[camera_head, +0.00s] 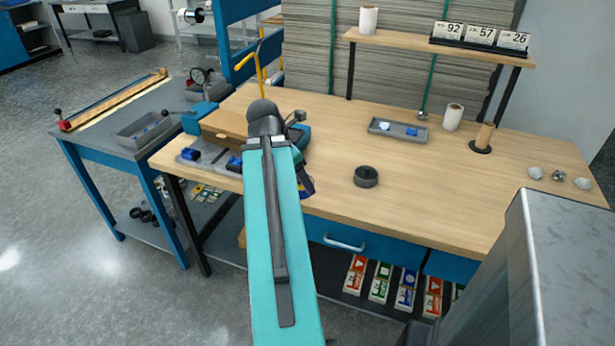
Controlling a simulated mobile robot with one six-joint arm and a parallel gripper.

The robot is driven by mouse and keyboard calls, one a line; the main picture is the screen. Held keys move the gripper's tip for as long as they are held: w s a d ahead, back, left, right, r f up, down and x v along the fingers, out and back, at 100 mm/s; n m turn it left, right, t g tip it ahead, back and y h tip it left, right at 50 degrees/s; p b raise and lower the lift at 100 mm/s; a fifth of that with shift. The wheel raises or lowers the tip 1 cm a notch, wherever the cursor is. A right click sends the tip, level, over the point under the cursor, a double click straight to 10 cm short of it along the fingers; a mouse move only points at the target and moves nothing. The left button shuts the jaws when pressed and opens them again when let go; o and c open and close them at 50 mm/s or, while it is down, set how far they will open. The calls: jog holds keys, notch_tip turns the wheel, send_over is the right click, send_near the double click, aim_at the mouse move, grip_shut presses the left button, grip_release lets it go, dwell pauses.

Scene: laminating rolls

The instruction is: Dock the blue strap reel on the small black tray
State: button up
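A dark blue round thing (306,187), probably the blue strap reel, shows in part at the table's front edge, just right of my teal arm. The arm hides the rest of it. My wrist is partly visible above it, but my gripper's fingers are hidden behind the arm. I cannot tell whether they touch or hold the reel. A small round black piece (366,176) with a raised rim sits on the wooden table, right of the reel; it may be the small black tray.
The wooden table (430,195) is clear around the black piece. A grey tray (379,128) with small items, a white roll (453,116) and a roll on a black stand (484,138) are farther back. A shelf (400,42) stands behind. Silver knobs (558,176) lie at right.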

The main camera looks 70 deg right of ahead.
jog(key=w+a+f+n+t, duration=0.1)
jog(key=w+a+n, duration=0.2)
jog(key=w+a, duration=0.95)
jog(key=w+a+f+n+t, duration=0.1)
jog(key=w+a+n, duration=0.2)
jog(key=w+a, duration=1)
jog(key=w+a+m, duration=0.2)
jog(key=w+a, duration=0.2)
jog(key=a, duration=0.4)
jog(key=w+a+m+g, duration=0.1)
jog(key=w+a+m, duration=0.1)
jog(key=w+a, duration=0.3)
jog(key=w+a+f+m+g, duration=0.1)
jog(key=w+a, duration=0.4)
jog(key=a, duration=0.6)
jog(key=shift+a+m, duration=0.2)
jog(key=shift+m, duration=0.4)
jog(key=shift+f, duration=0.1)
